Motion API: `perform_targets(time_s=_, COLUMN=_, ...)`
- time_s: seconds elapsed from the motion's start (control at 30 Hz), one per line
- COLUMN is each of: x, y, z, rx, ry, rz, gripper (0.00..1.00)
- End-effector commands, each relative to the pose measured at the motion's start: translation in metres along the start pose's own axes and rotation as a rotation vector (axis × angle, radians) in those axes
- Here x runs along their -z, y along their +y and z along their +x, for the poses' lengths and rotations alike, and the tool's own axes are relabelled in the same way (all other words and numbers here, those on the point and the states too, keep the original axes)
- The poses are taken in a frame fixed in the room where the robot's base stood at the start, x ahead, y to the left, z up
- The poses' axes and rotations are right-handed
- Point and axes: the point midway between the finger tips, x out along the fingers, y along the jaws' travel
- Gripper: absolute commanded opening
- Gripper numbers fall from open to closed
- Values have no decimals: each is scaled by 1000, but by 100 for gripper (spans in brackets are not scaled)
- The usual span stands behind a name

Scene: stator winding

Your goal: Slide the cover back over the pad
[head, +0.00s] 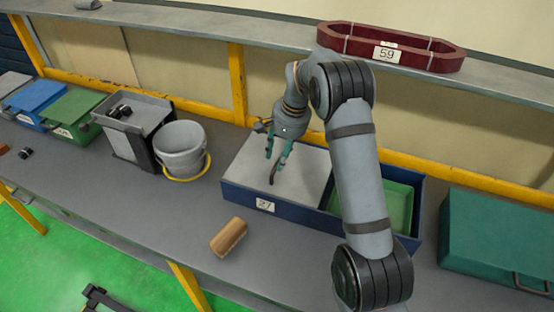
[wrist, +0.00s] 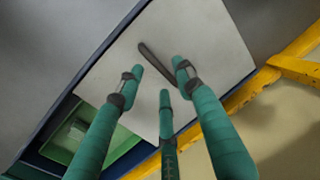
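A light grey cover (head: 243,168) lies over the left part of a dark blue box (head: 236,195) labelled 27. A short dark handle (head: 274,175) stands on the cover and also shows in the wrist view (wrist: 154,59). A green pad (head: 398,206) lies uncovered in the right part of the box, partly hidden behind my arm; it shows at lower left in the wrist view (wrist: 104,143). My gripper (head: 278,157) has three teal fingers, spread apart and empty in the wrist view (wrist: 160,78). They point down at the cover, close to the handle; contact cannot be told.
A brown cylinder (head: 228,236) lies on the bench in front of the box. A grey bucket (head: 180,148) and a grey bin (head: 133,123) stand to the left, a teal case (head: 495,238) to the right. A red frame (head: 390,46) labelled 59 rests on the shelf behind.

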Motion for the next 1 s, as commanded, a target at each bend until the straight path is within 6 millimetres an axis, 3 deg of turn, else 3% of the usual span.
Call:
perform_targets(time_s=0.23, x=1, y=2, z=27, rx=-1, ry=0, rz=3, gripper=36)
perform_targets(time_s=0.57, x=1, y=2, z=31, rx=0, ry=2, rz=2, gripper=36)
perform_targets(time_s=1.0, x=1, y=2, z=31, rx=0, ry=2, rz=2, gripper=11)
